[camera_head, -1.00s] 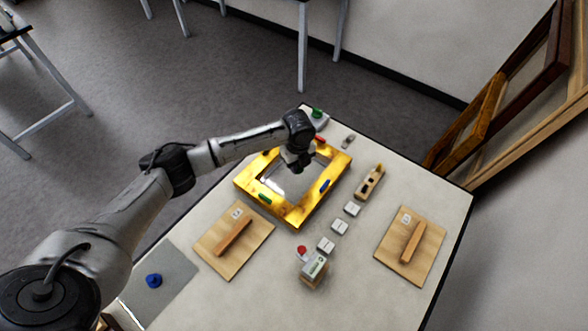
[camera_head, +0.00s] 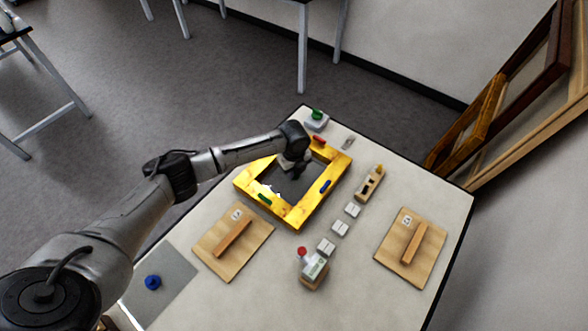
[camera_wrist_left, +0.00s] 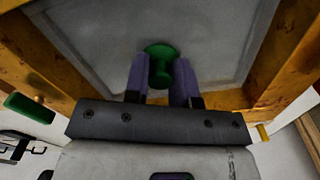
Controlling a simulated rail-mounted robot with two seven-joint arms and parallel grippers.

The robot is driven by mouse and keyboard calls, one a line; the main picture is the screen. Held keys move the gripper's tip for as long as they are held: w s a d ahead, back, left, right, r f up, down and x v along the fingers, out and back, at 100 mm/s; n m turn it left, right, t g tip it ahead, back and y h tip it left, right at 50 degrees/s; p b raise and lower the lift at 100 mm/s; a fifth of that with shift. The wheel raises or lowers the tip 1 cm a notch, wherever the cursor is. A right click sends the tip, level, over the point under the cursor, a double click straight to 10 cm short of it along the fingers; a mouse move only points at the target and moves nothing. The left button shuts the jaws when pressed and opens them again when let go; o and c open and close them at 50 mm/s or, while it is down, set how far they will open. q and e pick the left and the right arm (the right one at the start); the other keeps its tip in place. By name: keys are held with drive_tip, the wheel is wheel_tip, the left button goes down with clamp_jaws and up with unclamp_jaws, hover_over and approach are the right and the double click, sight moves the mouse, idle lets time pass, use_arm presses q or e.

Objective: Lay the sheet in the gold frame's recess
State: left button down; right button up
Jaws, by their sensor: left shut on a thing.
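The gold frame (camera_head: 300,214) lies on the table, with a green tab (camera_head: 265,199), a blue tab (camera_head: 325,186) and a red tab (camera_head: 318,141) on it. A grey, glassy sheet (camera_wrist_left: 215,35) shows inside the frame's opening in the left wrist view. A green knob (camera_wrist_left: 160,65) stands on the sheet. My left gripper (camera_wrist_left: 160,82) is shut on this knob, its two purple fingers on either side. In the head view the gripper (camera_head: 292,170) is over the opening and hides part of it. I cannot tell whether the sheet rests fully in the recess.
Wooden boards with bar handles lie left (camera_head: 213,250) and right (camera_head: 390,255). Small white blocks (camera_head: 340,228) and a wooden tool (camera_head: 370,183) are right of the frame. A grey mat (camera_head: 175,300) holds a blue knob (camera_head: 153,282). Picture frames (camera_head: 470,140) lean on the wall.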

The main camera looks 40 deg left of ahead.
use_arm(q)
drive_tip(key=shift+f, duration=0.1)
drive_tip(key=c, duration=0.9)
unclamp_jaws()
drive_tip(key=shift+c, duration=0.2)
wheel_tip(320, 180, up, 12)
drive_tip(key=p, duration=0.1)
